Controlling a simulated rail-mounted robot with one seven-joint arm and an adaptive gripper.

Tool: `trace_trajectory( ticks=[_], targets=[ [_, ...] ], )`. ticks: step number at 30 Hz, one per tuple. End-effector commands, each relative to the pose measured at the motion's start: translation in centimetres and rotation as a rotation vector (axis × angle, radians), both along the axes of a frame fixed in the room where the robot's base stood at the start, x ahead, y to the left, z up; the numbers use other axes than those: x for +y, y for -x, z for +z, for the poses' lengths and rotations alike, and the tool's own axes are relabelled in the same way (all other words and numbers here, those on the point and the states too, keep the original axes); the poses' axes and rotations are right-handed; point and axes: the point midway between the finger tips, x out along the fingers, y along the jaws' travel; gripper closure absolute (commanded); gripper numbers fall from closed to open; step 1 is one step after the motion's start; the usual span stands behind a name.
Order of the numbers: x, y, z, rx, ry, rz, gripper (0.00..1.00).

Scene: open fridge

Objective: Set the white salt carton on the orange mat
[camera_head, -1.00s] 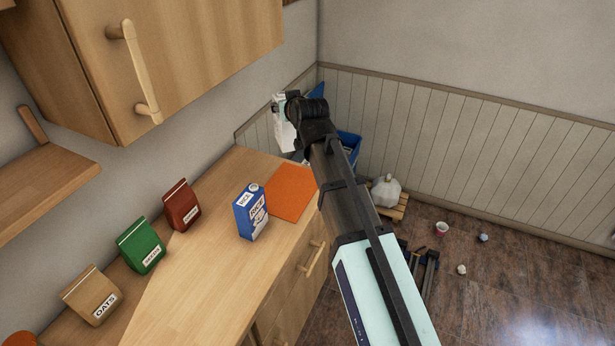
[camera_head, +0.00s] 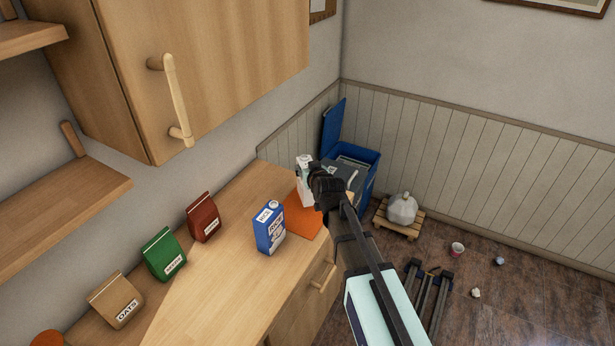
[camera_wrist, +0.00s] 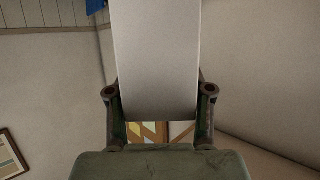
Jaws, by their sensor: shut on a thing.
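The white salt carton (camera_head: 305,193) is held upright in my gripper (camera_head: 318,184), over or just above the far part of the orange mat (camera_head: 302,224). I cannot tell from the body camera whether its bottom touches the mat. In the wrist view the carton (camera_wrist: 158,60) stands as a plain white face between the two fingers of my gripper (camera_wrist: 158,95), which is shut on it. The arm and gripper hide part of the carton and the mat's right side.
A blue and white carton (camera_head: 269,230) stands on the counter (camera_head: 215,285) close to the mat's near left edge. Red (camera_head: 203,219), green (camera_head: 163,255) and brown (camera_head: 117,302) bags line the wall side. An upper cupboard (camera_head: 215,60) overhangs the left. A blue bin (camera_head: 368,160) stands beyond.

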Motion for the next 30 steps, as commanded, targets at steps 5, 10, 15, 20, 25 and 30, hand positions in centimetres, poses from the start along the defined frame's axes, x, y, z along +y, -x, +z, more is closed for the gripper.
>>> trace_trajectory(
  ticks=[5,10,15,20,25,30],
  targets=[
    [0.0,0.0,-0.6,-0.003,0.000,-0.001,1.00],
    [0.0,0.0,-2.0,0.000,-0.001,0.000,1.00],
    [0.0,0.0,-3.8,-0.001,-0.001,-0.001,1.00],
    [0.0,0.0,-4.3,-0.002,0.001,-0.001,1.00],
    [0.0,0.0,-4.3,-0.002,0.000,-0.001,1.00],
    [0.0,0.0,-4.7,-0.001,0.000,-0.001,0.45]
  ],
)
